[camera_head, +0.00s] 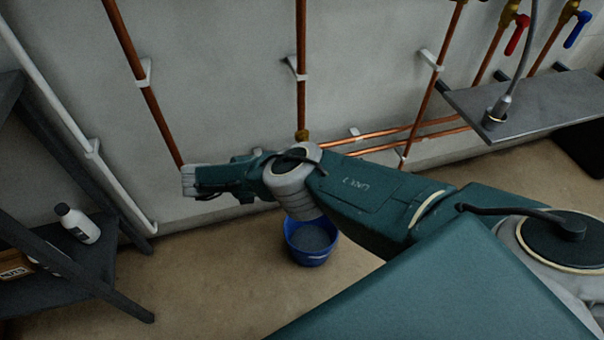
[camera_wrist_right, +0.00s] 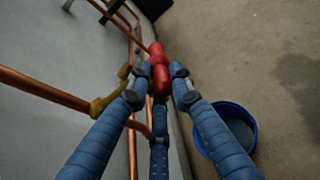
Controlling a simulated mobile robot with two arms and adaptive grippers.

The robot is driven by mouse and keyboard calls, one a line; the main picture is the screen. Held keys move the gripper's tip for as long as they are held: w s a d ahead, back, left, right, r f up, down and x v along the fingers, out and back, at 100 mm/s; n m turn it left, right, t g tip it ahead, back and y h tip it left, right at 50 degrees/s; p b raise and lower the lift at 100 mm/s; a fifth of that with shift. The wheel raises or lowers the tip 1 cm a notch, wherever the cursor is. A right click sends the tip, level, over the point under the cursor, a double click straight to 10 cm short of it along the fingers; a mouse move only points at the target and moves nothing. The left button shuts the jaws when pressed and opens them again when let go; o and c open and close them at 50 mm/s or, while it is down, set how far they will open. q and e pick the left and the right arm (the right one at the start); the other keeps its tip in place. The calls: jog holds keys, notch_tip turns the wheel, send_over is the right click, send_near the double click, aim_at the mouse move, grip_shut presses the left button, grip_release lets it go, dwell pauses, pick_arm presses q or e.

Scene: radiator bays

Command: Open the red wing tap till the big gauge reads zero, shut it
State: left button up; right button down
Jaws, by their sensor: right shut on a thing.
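The red wing tap (camera_wrist_right: 160,77) shows in the wrist view as two red lobes, one above the other in the picture. My right gripper (camera_wrist_right: 162,74) has its blue fingers closed around it, with fingertips on both sides and a third finger below. A brass fitting (camera_wrist_right: 108,90) on a copper pipe sits just left of the tap. In the head view my right arm reaches across from the right and hides the tap and fingers. The big gauge shows in neither view, so its reading cannot be told. My left gripper is not in view.
A blue bucket (camera_head: 310,258) stands on the floor below my arm; it also shows in the wrist view (camera_wrist_right: 205,148). A dark shelf (camera_head: 80,262) with a white bottle (camera_head: 77,224) stands left. A grey wall shelf (camera_head: 545,103), red lever (camera_head: 517,36) and blue lever (camera_head: 577,30) are right.

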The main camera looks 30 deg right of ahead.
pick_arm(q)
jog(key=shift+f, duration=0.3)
pick_arm(e)
jog(key=shift+s+f, duration=0.25)
jog(key=shift+f, duration=0.1)
jog(key=c, duration=1.6)
grip_release()
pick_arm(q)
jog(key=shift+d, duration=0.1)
pick_arm(e)
jog(key=shift+d+r, duration=0.1)
jog(key=shift+d, duration=0.05)
jog(key=shift+w, duration=0.1)
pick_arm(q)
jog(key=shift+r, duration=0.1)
pick_arm(e)
jog(key=shift+r, duration=0.15)
